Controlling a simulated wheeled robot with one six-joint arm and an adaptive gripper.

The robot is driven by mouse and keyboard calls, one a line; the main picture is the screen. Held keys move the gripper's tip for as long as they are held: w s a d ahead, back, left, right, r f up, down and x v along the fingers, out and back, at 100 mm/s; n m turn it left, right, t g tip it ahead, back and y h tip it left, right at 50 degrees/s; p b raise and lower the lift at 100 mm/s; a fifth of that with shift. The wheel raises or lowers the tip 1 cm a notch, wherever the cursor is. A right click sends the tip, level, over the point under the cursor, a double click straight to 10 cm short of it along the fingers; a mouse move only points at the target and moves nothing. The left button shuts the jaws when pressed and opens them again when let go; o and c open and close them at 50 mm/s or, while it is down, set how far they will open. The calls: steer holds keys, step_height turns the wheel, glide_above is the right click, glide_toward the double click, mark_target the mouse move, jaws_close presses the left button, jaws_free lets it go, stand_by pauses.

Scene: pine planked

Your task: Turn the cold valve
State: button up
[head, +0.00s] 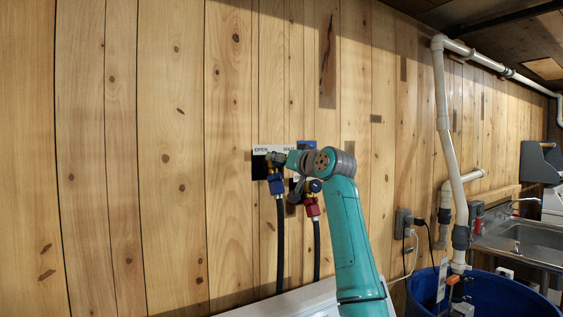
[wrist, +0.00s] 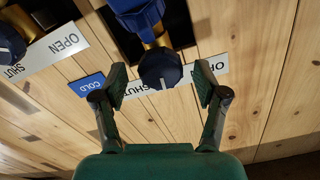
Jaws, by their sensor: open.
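The cold valve has a dark blue faceted knob (wrist: 160,70) and a brass stem, with a blue hose fitting (wrist: 140,18) behind it in the wrist view. The blue COLD label (wrist: 87,85) is beside it, partly behind a finger. My gripper (wrist: 161,84) is open, one finger on each side of the knob, with visible gaps; contact cannot be seen. In the head view my gripper (head: 279,159) is at the left valve, above its blue fitting (head: 276,184), and hides most of that knob.
A second valve with a dark blue knob (head: 315,186) and red fitting (head: 312,207) is close on the right in the head view. Its knob (wrist: 10,42) shows at the wrist view's left edge. Black hoses (head: 281,245) hang below. White pipes (head: 445,120) and a sink (head: 520,238) are farther right.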

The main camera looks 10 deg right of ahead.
steer(key=shift+w+a, duration=0.1)
steer(key=shift+w, duration=0.2)
steer(key=shift+c, duration=0.2)
steer(key=c, duration=1.1)
steer(key=n, duration=0.5)
steer(key=shift+n, duration=0.4)
steer(key=n, duration=0.6)
